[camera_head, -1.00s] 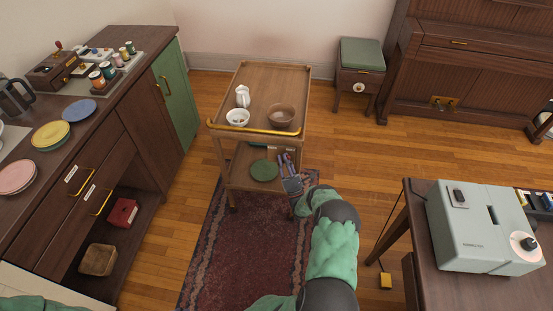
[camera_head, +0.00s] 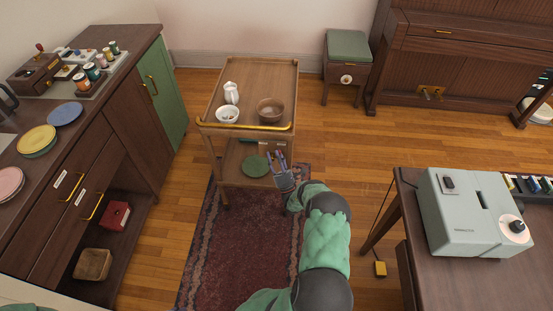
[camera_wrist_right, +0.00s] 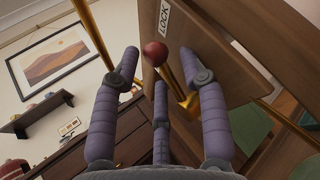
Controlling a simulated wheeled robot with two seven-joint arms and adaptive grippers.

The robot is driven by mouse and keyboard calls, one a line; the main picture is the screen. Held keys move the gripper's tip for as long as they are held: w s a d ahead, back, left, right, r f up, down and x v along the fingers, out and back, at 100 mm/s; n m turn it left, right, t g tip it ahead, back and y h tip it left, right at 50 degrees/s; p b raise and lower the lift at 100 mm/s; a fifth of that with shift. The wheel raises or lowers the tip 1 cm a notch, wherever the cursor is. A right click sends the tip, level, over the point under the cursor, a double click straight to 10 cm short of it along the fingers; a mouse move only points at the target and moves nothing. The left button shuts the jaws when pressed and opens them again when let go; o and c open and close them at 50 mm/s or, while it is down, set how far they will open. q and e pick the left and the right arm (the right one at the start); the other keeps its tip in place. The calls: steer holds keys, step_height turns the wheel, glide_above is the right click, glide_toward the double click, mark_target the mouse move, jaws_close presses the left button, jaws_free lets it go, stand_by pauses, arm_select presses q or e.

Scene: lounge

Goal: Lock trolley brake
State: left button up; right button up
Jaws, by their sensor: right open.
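The wooden trolley (camera_head: 262,78) stands on the rug, with a gold handle bar (camera_head: 245,126) along its near edge. My right gripper (camera_head: 277,158) is at the trolley's near right side, below the handle bar. In the right wrist view my right gripper (camera_wrist_right: 163,66) is open, with purple fingers spread. A brake lever with a red ball knob (camera_wrist_right: 155,53) and a gold stem (camera_wrist_right: 178,85) shows between the fingers; contact cannot be told. A white LOCK label (camera_wrist_right: 165,20) is on the wooden panel beside the knob. My left gripper is out of view.
A white jug (camera_head: 231,93), a white bowl (camera_head: 227,115) and a brown bowl (camera_head: 270,110) stand on the trolley top. A green plate (camera_head: 255,166) lies on its lower shelf. A cabinet (camera_head: 125,150) is left, a desk (camera_head: 405,200) right. The rug (camera_head: 235,260) is clear in front.

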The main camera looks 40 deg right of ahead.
steer(key=v, duration=1.2)
stand_by(0.5)
